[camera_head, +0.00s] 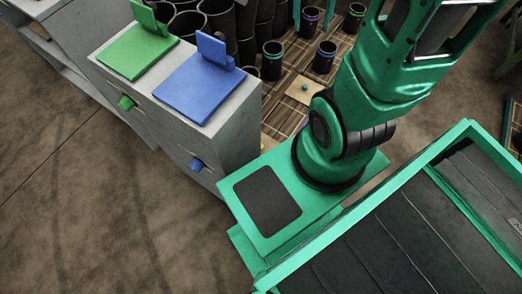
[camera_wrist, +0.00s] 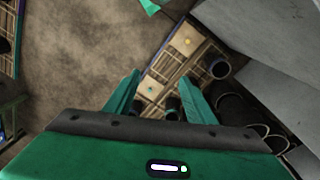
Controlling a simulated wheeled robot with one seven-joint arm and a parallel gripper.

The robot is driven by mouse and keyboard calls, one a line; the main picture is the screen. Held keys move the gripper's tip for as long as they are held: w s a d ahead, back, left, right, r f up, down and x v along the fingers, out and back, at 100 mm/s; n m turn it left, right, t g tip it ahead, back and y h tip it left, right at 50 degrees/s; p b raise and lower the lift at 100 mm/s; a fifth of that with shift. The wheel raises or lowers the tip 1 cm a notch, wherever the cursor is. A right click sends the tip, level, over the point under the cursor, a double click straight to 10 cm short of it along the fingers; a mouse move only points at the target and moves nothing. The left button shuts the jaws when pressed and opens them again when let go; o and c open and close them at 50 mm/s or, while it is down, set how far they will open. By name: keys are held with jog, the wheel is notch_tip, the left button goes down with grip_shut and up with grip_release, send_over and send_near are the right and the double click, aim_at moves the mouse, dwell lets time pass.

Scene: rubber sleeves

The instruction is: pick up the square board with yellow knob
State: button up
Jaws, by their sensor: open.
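In the wrist view, the square board with the yellow knob (camera_wrist: 186,43) lies flat among the wooden slats, up and to the right of my gripper's fingertips. My gripper (camera_wrist: 160,74) is open, its two green fingers spread apart with nothing held between them. The yellow-knob board is beyond the fingers and not touched by them.
A similar board with a teal knob (camera_head: 304,89) lies on the slatted floor (camera_head: 284,112). Dark sleeves with coloured bands (camera_head: 272,60) stand around it. A grey cabinet (camera_head: 238,120) bearing green (camera_head: 135,53) and blue (camera_head: 198,85) plates stands at the left.

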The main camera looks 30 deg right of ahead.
jog(key=w+d+f+m, duration=0.2)
jog(key=w+d+f, duration=0.1)
jog(key=w+f, duration=1.15)
jog(key=w+a+f+m, duration=0.1)
jog(key=w+f, duration=0.1)
jog(key=f, duration=0.7)
jog(key=w+a+f, duration=0.1)
jog(key=w+f, duration=0.2)
jog(key=f, duration=0.6)
jog(key=m+y, duration=0.1)
jog(key=m, duration=0.4)
send_over(268, 142)
jog(key=s+a, duration=0.1)
jog(key=a, duration=0.5)
notch_tip(268, 142, down, 40)
jog(key=r, duration=0.1)
jog(key=f, duration=0.5)
jog(key=shift+s+a, duration=0.1)
jog(key=shift+s, duration=0.15)
jog(key=shift+w+f, duration=0.15)
jog(key=shift+f, duration=2.85)
